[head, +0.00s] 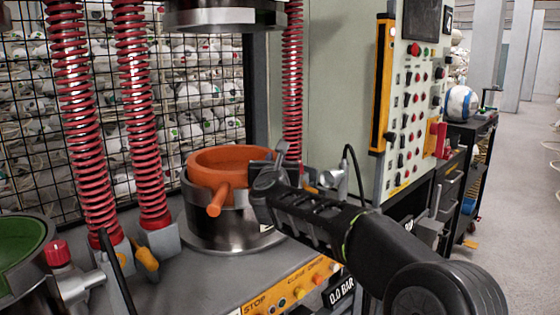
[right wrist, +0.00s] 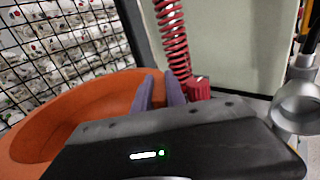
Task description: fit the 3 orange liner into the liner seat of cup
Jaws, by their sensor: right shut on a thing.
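The orange liner (head: 205,172) is a round ring with a stub handle (head: 218,198) at its front. It sits at the mouth of the steel cup (head: 205,222), its rim standing above the cup wall; whether it is fully seated I cannot tell. My right gripper (head: 278,158) comes from the right and is shut on the liner's right rim. In the right wrist view the purple-grey fingertips (right wrist: 160,90) pinch the orange rim, and the liner (right wrist: 65,110) fills the left side. The seat inside the cup is hidden. My left gripper is not in view.
A round steel press head (head: 225,18) hangs above the cup. Red springs (head: 135,110) stand at the left and behind on the right (head: 292,90). A green-lined cup (head: 20,245) is at far left. A control panel (head: 412,100) stands to the right.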

